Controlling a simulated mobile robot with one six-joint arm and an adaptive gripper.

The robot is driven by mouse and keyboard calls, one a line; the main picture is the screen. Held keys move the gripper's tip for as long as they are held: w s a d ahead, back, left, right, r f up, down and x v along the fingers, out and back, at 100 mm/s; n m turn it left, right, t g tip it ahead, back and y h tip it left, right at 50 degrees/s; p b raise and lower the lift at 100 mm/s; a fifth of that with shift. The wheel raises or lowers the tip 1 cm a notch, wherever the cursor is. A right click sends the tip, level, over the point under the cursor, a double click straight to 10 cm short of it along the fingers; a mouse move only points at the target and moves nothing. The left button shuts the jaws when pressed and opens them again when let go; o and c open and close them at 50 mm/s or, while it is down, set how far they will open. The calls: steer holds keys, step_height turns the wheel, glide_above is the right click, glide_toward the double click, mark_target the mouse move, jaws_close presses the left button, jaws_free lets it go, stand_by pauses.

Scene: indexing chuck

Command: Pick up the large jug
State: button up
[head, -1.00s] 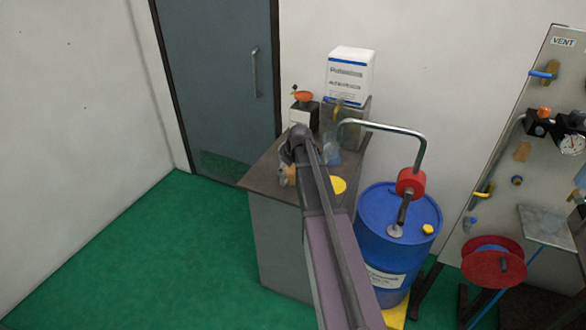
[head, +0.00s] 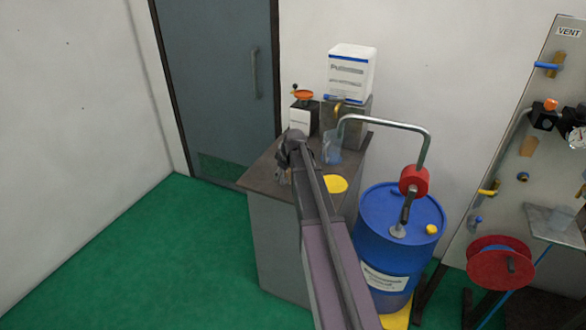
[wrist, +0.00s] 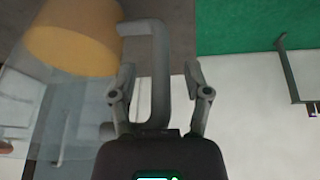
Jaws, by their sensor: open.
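The large jug (wrist: 72,42) fills the left of the wrist view: a clear body with amber contents and a grey C-shaped handle (wrist: 160,48). The view looks upside down, with the floor at the top. My gripper (wrist: 160,72) is open. Its two fingers stand on either side of the handle's bar, with gaps showing between them and it. In the head view my gripper (head: 284,172) is over the left part of the bench, and the jug is mostly hidden there.
A blue drum (head: 385,250) with a bent pipe stands to the right. The green floor at left is clear.

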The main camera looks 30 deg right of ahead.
stand_by(0.4)
jaws_close()
steer(key=shift+r+p, duration=0.45)
stand_by(0.4)
steer(key=shift+r+p, duration=1.5)
steer(key=s+a+r+p, duration=0.1)
steer(key=s+a, duration=0.6)
steer(key=s, duration=0.6)
steer(key=shift+s+a, duration=0.35)
steer(key=shift+a, duration=0.05)
steer(key=shift+s+r, duration=0.1)
